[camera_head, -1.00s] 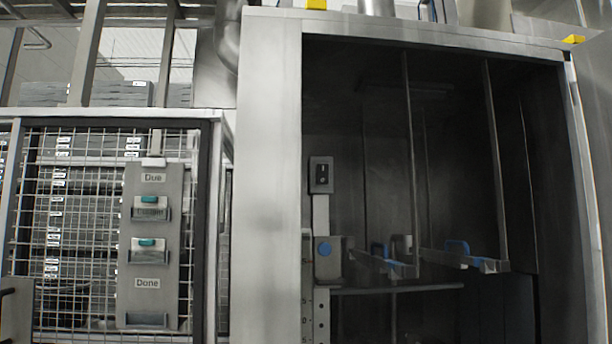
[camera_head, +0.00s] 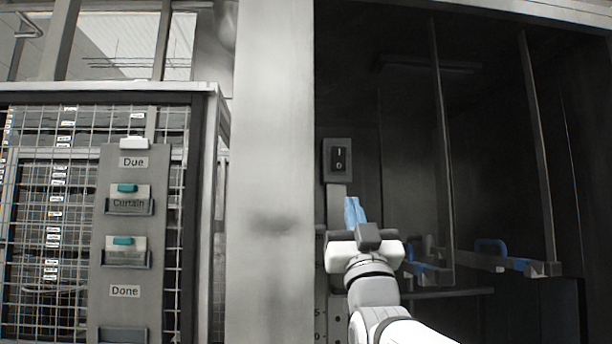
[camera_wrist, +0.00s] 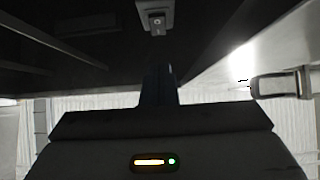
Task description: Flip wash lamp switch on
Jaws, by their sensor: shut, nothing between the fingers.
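The wash lamp switch (camera_head: 338,160) is a black rocker marked I and O in a grey box, mounted inside the dark washer opening near its left post. My gripper (camera_head: 354,208) has blue fingers, shut and empty, pointing up just below and slightly right of the switch box in the head view. In the wrist view the switch (camera_wrist: 156,20) shows at the top centre, beyond the fingertips (camera_wrist: 158,72), with a gap between. The dark interior suggests an unlit lamp; a dim bar (camera_head: 430,66) is at the ceiling.
A steel post (camera_head: 272,180) stands left of the switch. Rails with blue handles (camera_head: 490,246) and vertical rods (camera_head: 440,150) are to the right inside the opening. A mesh cage with a card board (camera_head: 125,270) is at the left.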

